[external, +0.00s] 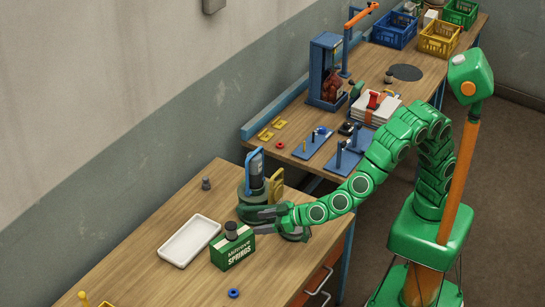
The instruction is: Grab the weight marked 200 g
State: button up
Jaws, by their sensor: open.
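No 200 g marking is readable at this size. A small grey weight-like piece (206,184) stands upright on the near bench, toward the wall. A darker knobbed piece (232,230) sits on or just behind the top of a green box labelled "SPRINGS" (233,250); I cannot tell which. Another small dark piece (388,77) stands on the far bench. My gripper (258,221) is open, low over the near bench, its fingers pointing left toward the darker piece. I see no weight between its fingers, and cannot tell whether they touch the box.
A white tray (166,256) lies left of the box. A green-based device with a blue frame (252,160) stands right behind my gripper. A blue ring (233,293) lies in front. The bench (150,235) is clear left of the tray. Fixtures and crates fill the far bench.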

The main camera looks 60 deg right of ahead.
jog(key=w+a+r+n+g+y, duration=0.1)
jog(key=w+a+r+g+y, duration=0.1)
jog(key=w+a+r, duration=0.3)
jog(key=w+a+r+g+y, duration=0.1)
jog(key=w+a+r+y, duration=0.15)
jog(key=a, duration=0.45)
jog(key=m+g+h, duration=0.3)
jog(key=g+h, duration=0.2)
jog(key=h, duration=0.4)
send_over(207, 178)
jog(key=s, duration=0.3)
notch_tip(207, 178, down, 4)
jog(key=r, duration=0.1)
jog(key=shift+s+d+f+x, duration=0.25)
jog(key=shift+s+x, duration=0.4)
jog(key=shift+x, duration=2.65)
jog(key=shift+s+d+f+x, duration=0.25)
jog(key=shift+s+x, duration=0.4)
jog(key=shift+x, duration=2.65)
jog(key=shift+s+d+f+x, duration=0.1)
jog(key=shift+s+f+x, duration=0.35)
jog(key=shift+x, duration=2.9)
jog(key=shift+s+r+y, duration=0.15)
jog(key=shift+r+y, duration=0.05)
jog(key=shift+y, duration=0.05)
